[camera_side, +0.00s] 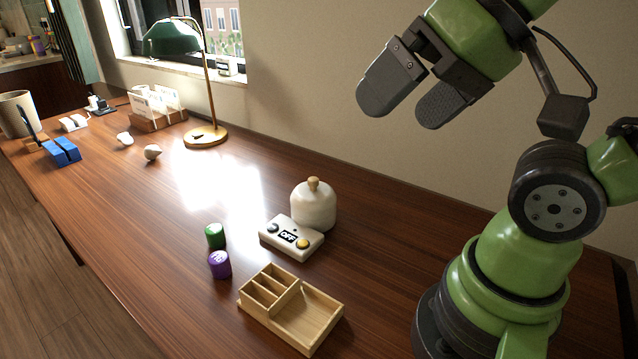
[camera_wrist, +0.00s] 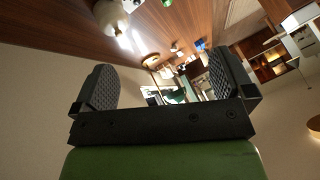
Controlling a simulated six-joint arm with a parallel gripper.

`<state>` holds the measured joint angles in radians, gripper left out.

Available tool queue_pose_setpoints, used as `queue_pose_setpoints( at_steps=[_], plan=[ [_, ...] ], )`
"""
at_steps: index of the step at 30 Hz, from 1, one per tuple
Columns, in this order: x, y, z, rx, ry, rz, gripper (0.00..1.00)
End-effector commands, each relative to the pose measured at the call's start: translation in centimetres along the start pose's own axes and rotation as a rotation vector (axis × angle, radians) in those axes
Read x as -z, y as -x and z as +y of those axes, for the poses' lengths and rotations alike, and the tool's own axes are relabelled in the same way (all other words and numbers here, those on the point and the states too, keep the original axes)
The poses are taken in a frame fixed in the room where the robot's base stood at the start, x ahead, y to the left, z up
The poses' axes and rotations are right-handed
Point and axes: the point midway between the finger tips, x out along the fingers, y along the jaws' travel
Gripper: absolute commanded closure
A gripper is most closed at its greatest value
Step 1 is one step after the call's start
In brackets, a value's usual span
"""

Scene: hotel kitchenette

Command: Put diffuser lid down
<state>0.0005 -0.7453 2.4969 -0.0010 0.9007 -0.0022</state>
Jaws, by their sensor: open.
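The diffuser is a white, rounded body (camera_side: 313,209) with a small wooden-coloured knob (camera_side: 313,184) on top; it stands upright on the table behind the control box. I cannot tell where its lid parts from the body. A white control box (camera_side: 291,238) marked OFF, with a dark and a yellow button, sits just in front of it. My gripper (camera_side: 418,100) is open and empty, raised well above the table to the upper right of the diffuser. In the wrist view my gripper's two pads (camera_wrist: 163,88) stand wide apart with nothing between them.
A wooden divided tray (camera_side: 325,318) lies near the front edge. A green cap (camera_side: 215,235) and a purple cap (camera_side: 220,264) stand left of it. A brass lamp (camera_side: 205,135) stands farther back. The table (camera_side: 400,240) is clear right of the diffuser.

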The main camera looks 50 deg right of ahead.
Motion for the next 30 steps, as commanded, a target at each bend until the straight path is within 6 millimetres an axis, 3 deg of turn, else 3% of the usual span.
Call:
queue_pose_setpoints(
  at_steps=[4,8,14,18,24,30],
  plan=[
    [1.6,-0.6,-0.1,-0.033,0.037,-0.033,0.0],
    [4.7,-2.2,0.0,-0.091,0.117,-0.101,0.0],
    [9.7,-6.7,1.5,-0.17,0.264,-0.239,0.0],
    [12.3,-10.9,3.5,-0.203,0.363,-0.347,0.0],
    [14.1,-17.5,7.6,-0.22,0.491,-0.502,0.0],
    [14.0,-21.7,10.8,-0.212,0.571,-0.602,0.0]
  ],
)
